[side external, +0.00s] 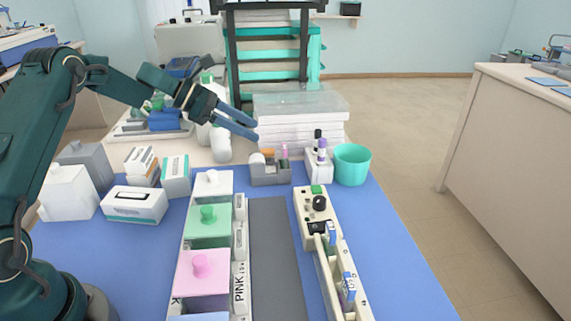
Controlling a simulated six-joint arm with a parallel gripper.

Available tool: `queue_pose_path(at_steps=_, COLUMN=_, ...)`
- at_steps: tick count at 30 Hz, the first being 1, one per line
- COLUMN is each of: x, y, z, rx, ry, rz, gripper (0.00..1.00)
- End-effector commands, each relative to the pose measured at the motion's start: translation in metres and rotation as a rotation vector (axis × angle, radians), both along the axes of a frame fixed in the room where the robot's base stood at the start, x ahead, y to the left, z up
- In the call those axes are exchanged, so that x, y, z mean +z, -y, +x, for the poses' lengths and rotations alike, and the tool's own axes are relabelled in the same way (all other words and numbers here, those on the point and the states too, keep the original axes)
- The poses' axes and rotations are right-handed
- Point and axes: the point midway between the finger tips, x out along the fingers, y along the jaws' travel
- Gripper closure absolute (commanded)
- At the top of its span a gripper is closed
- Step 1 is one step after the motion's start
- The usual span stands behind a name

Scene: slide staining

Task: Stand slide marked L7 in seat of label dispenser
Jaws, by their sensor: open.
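My gripper (256,130) is open and empty, raised above the back of the blue mat, with its two blue-grey fingers pointing right and down. Below its fingertips stands a small grey holder with an orange roll, which looks like the label dispenser (270,172); a pink-topped item stands at its right part. Two slides with blue-and-white ends stand in a long cream rack at the lower right: a farther slide (331,233) and a nearer slide (348,287). Their marks are too small to read, so I cannot tell which is L7.
A row of staining jars with white, green (210,228) and pink (202,272) lids stands left of a dark grey strip (274,250). A teal cup (352,165) and purple-capped bottles (321,155) stand right of the dispenser. White trays (300,120) are stacked behind it.

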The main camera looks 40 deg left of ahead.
Motion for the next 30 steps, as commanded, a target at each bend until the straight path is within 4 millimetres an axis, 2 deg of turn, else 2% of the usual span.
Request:
queue_pose_path(at_steps=6, x=0.019, y=-0.02, z=-0.019, rx=0.002, ry=0.001, rz=0.001, gripper=0.31)
queue_pose_path(at_steps=11, x=0.026, y=-0.02, z=-0.027, rx=-0.018, ry=0.005, rz=0.019, gripper=0.31)
queue_pose_path(at_steps=14, x=0.035, y=-0.004, z=-0.036, rx=-0.098, ry=0.028, rz=0.1, gripper=0.31)
queue_pose_path(at_steps=17, x=0.047, y=0.024, z=-0.055, rx=-0.247, ry=0.074, rz=0.25, gripper=0.31)
queue_pose_path(at_steps=21, x=0.06, y=0.065, z=-0.097, rx=-0.523, ry=0.165, rz=0.512, gripper=0.31)
queue_pose_path(at_steps=24, x=0.065, y=0.087, z=-0.131, rx=-0.725, ry=0.239, rz=0.694, gripper=0.31)
queue_pose_path(at_steps=30, x=0.064, y=0.111, z=-0.2, rx=-1.132, ry=0.402, rz=1.05, gripper=0.31)
